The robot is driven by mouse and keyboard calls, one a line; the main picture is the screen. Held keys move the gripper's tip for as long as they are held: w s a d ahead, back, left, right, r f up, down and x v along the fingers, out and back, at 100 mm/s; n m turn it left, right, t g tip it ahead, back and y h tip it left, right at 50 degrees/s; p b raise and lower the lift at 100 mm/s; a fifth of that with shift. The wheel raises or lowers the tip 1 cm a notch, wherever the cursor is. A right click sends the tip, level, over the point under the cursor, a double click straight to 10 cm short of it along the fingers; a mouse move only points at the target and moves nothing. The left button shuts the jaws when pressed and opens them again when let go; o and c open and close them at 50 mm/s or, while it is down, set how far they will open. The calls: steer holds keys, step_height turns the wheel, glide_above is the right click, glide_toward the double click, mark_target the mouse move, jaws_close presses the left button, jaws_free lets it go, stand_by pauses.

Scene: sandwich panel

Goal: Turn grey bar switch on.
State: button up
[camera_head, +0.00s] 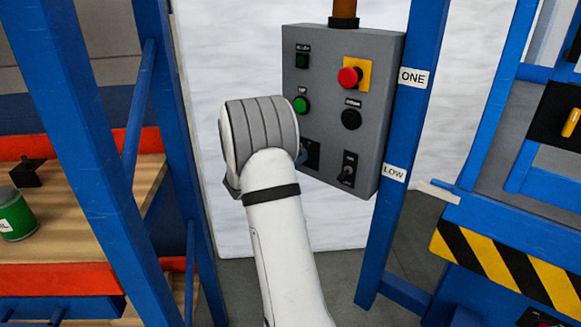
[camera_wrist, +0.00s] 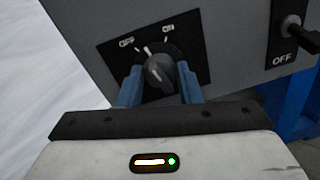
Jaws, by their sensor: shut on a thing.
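The grey bar switch (camera_wrist: 159,71) is a dark grey rotary knob on a black plate with two small labels above it, which seem to read OFF at left and ON at right. In the wrist view the blue fingers of my gripper (camera_wrist: 158,84) stand on both sides of the knob and are shut on it. The knob's bar seems to point up and a little left, but its exact angle is hard to tell.
The grey control box (camera_head: 327,80) also carries a red mushroom button (camera_head: 349,77), a green button (camera_head: 301,105), a black round button (camera_head: 351,118) and a toggle switch (camera_head: 347,170), close right of my gripper. A blue post (camera_head: 408,130) borders the box at right.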

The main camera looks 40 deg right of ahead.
steer(key=m+b, duration=0.4)
steer(key=b, duration=0.2)
steer(key=m+b, duration=0.4)
steer(key=b, duration=0.3)
steer(key=shift+r+t+y, duration=0.1)
steer(key=shift+t+y, duration=0.2)
steer(key=shift+t, duration=0.1)
steer(key=shift+r+b, duration=0.15)
steer(key=shift+b, duration=0.2)
steer(key=o, duration=1)
steer(key=shift+f, duration=0.2)
steer(key=shift+c, duration=0.2)
steer(key=shift+d, duration=0.1)
